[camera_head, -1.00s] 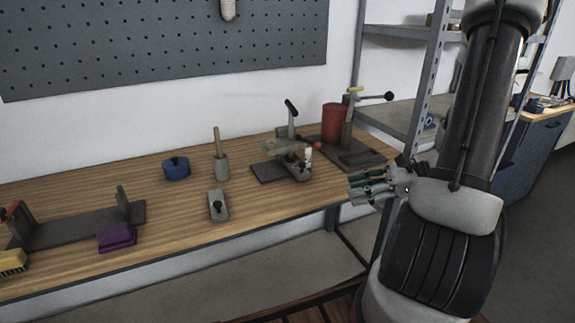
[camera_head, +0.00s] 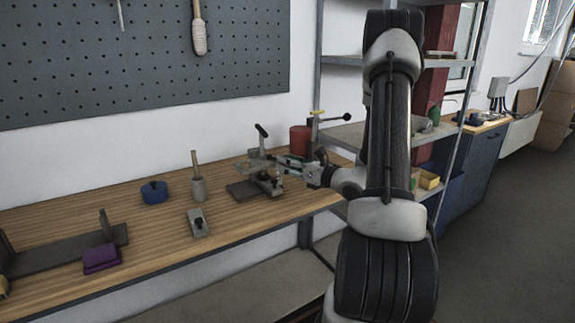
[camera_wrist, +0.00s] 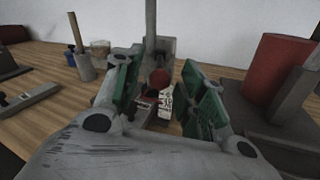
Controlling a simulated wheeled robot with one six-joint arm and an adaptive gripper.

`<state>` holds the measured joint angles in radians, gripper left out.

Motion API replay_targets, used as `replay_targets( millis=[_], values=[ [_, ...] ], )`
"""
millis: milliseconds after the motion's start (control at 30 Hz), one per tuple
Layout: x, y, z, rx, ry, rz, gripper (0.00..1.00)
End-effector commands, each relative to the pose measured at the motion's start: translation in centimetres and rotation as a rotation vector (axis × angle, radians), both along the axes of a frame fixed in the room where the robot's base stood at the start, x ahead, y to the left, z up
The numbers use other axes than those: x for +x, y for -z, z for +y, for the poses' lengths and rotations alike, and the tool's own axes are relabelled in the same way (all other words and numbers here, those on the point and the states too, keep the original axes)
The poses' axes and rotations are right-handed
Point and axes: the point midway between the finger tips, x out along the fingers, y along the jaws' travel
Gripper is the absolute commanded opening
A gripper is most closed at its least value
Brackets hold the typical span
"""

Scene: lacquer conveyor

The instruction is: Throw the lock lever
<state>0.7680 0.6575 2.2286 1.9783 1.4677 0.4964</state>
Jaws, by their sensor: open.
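A grey fixture (camera_head: 243,188) stands on the workbench, with an upright post and a black-handled lever (camera_head: 262,131) on top. In the wrist view a dark red ball knob (camera_wrist: 160,78) on this fixture shows between my fingers, in front of a grey post (camera_wrist: 151,25). A small red-and-white label (camera_wrist: 165,103) is below the knob. My gripper (camera_wrist: 160,90) is open, with green pads on either side of the knob; I cannot tell whether they touch it. In the head view my gripper (camera_head: 282,164) hides part of the fixture. Which lever is the lock lever is not marked.
Right of the fixture stand a red cylinder (camera_head: 300,139) and a post with a black-ball lever (camera_head: 331,118). Shelving stands behind my arm.

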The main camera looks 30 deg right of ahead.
Motion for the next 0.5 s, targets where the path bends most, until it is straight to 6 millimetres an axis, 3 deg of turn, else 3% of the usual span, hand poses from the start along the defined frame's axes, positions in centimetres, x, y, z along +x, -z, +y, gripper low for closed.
replay_targets(
  millis=[300,500],
  values=[
    [0.37,-0.01,0.15,0.0,0.001,0.0,0.4],
    [0.36,-0.01,0.14,0.0,0.0,0.0,0.04]
  ],
)
